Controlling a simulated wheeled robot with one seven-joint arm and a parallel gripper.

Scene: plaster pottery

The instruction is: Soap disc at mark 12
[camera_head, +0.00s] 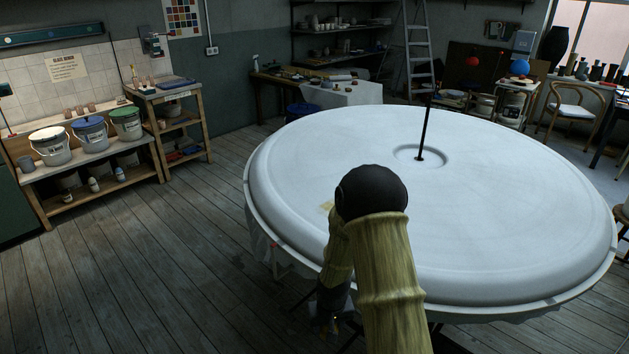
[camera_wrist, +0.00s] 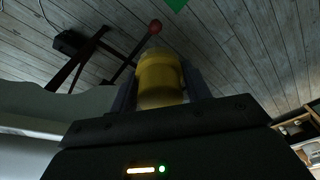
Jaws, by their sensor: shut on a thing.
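A large round white plaster disc (camera_head: 500,190) fills the right half of the head view, with a thin dark upright rod (camera_head: 425,125) at its middle. In the head view my gripper is low, in front of the disc's near left edge, partly hidden by my arm.
At left are a bench with lidded buckets (camera_head: 88,133) and a small wooden table (camera_head: 165,92). The plank floor (camera_head: 140,270) between them and the disc is clear.

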